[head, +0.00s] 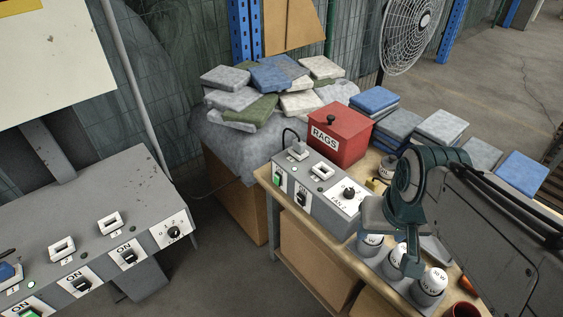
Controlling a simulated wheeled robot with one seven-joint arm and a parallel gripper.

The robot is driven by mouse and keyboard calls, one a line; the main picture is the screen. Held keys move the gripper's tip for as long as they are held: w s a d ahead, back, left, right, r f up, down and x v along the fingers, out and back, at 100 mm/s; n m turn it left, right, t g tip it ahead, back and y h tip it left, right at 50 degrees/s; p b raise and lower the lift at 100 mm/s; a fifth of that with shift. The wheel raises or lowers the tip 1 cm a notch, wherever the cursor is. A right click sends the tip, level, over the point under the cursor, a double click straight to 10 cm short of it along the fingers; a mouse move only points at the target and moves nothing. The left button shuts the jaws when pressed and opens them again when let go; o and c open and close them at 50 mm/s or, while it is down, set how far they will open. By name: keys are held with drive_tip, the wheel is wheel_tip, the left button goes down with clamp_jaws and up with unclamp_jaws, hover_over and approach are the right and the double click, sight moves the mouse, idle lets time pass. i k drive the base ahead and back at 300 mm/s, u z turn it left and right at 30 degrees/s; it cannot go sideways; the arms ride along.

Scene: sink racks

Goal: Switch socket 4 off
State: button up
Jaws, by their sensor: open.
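A grey socket box (330,200) stands on the table's left end. A plug (298,148) with a black cord sits in its far socket, with a green-lit switch (279,178) on the front face below. A nearer socket (322,172) looks empty, with a black switch (300,198) below it. A black knob (348,194) is at the box's right. I cannot read which socket is number 4. My gripper (390,250) is open and points down over the table, right of the box, above white-topped containers; it appears empty.
A grey console (120,190) at left has sockets, black ON switches (129,257) and a knob (173,232). A red RAGS box (342,137) stands behind the socket box. Folded cloths (375,99) and white containers (432,283) crowd the wooden table. Bare floor (215,245) lies between console and table.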

sight(277, 177)
drive_tip(key=u, duration=0.55)
drive_tip(key=k, duration=0.65)
drive_tip(key=u, duration=0.55)
drive_tip(key=i, duration=1.4)
drive_tip(key=z, duration=0.8)
